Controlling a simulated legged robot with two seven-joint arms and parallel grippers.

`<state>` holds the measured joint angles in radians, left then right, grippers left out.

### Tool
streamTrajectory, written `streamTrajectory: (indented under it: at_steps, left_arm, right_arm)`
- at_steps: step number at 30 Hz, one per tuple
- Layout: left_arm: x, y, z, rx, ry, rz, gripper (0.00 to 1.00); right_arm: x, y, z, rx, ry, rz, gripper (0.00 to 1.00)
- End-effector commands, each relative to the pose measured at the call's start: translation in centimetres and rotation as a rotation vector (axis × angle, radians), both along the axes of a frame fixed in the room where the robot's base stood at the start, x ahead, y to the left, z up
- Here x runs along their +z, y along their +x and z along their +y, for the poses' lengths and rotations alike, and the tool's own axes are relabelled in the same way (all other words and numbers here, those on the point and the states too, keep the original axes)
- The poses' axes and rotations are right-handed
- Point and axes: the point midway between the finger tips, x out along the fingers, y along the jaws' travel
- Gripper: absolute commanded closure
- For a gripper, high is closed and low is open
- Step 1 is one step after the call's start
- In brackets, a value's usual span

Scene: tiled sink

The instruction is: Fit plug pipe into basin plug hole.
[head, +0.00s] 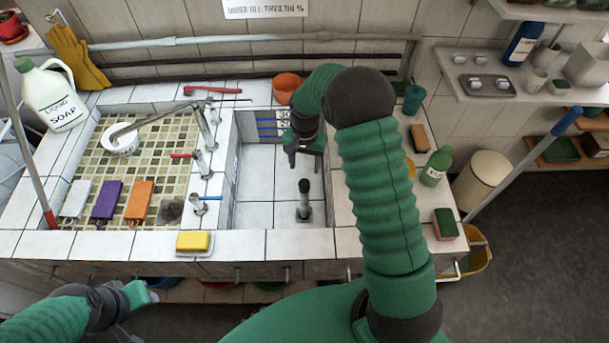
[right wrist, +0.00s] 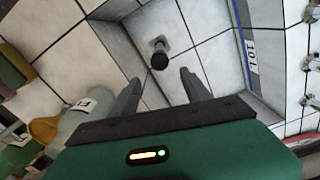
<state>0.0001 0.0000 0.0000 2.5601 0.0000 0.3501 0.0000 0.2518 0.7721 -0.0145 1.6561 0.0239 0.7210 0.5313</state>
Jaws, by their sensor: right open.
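The plug pipe (head: 304,187), a dark upright tube, stands on the floor of the white-tiled basin (head: 257,186). A grey ring surrounds its foot; I cannot tell whether it sits in the plug hole, which is hidden. In the right wrist view the pipe (right wrist: 160,57) shows beyond the gap between my fingers. My right gripper (head: 292,158) is over the back part of the basin, apart from the pipe. Its fingers (right wrist: 160,80) are open and empty. My left gripper (head: 142,298) is low in front of the counter, away from the basin; its jaws are unclear.
Basin walls surround the pipe. A yellow sponge (head: 193,241) lies on the front ledge. Taps (head: 203,160) stand left of the basin. An orange pot (head: 286,86) is behind it. A green bottle (head: 436,167) and a sponge (head: 445,223) stand on the right ledge.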

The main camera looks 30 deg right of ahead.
Motion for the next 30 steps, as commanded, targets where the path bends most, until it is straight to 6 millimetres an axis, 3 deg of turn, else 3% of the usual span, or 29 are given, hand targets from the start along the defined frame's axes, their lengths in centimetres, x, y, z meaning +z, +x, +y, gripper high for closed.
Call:
streamTrajectory:
  at_steps: [4,8,13,19,23,30]
  left_arm:
    - [-0.2,0.0,0.0,0.000,0.000,0.000,0.64]
    - [-0.1,0.0,0.0,0.000,0.000,0.000,0.64]
    - [-0.1,0.0,0.0,0.000,0.000,0.000,0.64]
    - [-0.1,0.0,0.0,0.000,0.000,0.000,0.64]
    - [-0.1,0.0,0.0,0.000,0.000,0.000,0.64]
    - [-0.1,0.0,0.0,0.000,0.000,0.000,0.64]
  right_arm:
    - [1.5,-0.2,0.4,0.021,-0.002,-0.006,0.44]
    - [4.0,-2.2,3.1,0.155,-0.012,-0.047,0.44]
    - [7.7,-8.3,8.2,0.470,-0.048,-0.139,0.44]
    - [9.0,-14.8,11.5,0.749,-0.089,-0.213,0.44]
    - [9.0,-16.3,12.1,0.809,-0.098,-0.228,0.44]
    - [9.0,-16.3,12.1,0.810,-0.099,-0.228,0.44]
